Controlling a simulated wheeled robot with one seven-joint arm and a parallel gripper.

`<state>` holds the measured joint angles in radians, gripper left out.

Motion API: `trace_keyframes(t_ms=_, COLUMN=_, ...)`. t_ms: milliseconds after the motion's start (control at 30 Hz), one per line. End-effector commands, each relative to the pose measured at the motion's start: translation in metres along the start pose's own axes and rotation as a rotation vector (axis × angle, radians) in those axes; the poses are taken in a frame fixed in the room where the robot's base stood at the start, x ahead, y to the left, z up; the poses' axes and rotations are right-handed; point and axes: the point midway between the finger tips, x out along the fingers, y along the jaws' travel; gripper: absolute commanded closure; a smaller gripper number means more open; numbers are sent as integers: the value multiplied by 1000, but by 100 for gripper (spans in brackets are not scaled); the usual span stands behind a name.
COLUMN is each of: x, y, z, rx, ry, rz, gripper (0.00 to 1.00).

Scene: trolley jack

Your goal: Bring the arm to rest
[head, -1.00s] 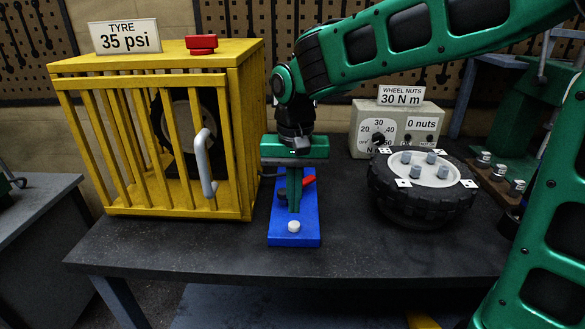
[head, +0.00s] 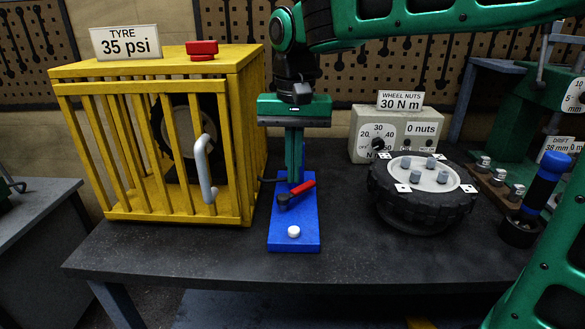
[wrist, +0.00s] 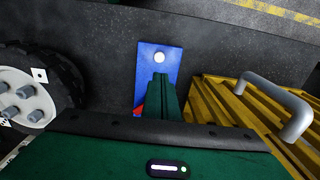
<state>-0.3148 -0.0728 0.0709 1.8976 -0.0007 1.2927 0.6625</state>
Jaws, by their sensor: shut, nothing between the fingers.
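My gripper (head: 295,172) is a green parallel gripper pointing straight down, its fingers together and empty. In the head view it hangs over the rear part of a blue base plate (head: 294,218) on the dark bench. The plate carries a red lever (head: 303,187) and a white round button (head: 293,232). In the wrist view the closed green fingers (wrist: 165,92) reach over the blue plate, with the white button (wrist: 159,57) just beyond the tips. The fingers partly hide the red lever. Contact between fingertips and lever cannot be told.
A yellow barred cage (head: 150,140) with a grey handle stands left. A red button (head: 202,48) is on top. Right are a tyre with nuts (head: 421,190), a grey dial box (head: 395,135) and a blue-handled tool (head: 540,180). The bench (head: 180,250) is clear in front.

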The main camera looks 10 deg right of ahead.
Motion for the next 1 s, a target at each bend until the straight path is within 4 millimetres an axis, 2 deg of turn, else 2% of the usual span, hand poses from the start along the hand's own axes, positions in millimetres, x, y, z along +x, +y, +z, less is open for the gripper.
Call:
trace_keyframes(t_ms=367, x=0, y=1, z=0, rx=2, ry=0, rz=0, gripper=100)
trace_keyframes(t_ms=467, x=3, y=15, z=-2, rx=14, ry=2, rz=2, gripper=100)
trace_keyframes(t_ms=567, x=11, y=53, z=-2, rx=48, ry=4, rz=8, gripper=100)
trace_keyframes(t_ms=667, x=25, y=110, z=4, rx=95, ry=6, rz=13, gripper=100)
trace_keyframes(t_ms=733, x=38, y=154, z=14, rx=129, ry=5, rz=16, gripper=100)
trace_keyframes(t_ms=800, x=52, y=195, z=30, rx=163, ry=4, rz=18, gripper=100)
trace_keyframes(t_ms=900, x=74, y=246, z=60, rx=209, ry=-2, rz=17, gripper=100)
trace_keyframes(t_ms=1000, x=95, y=283, z=93, rx=244, ry=-8, rz=13, gripper=100)
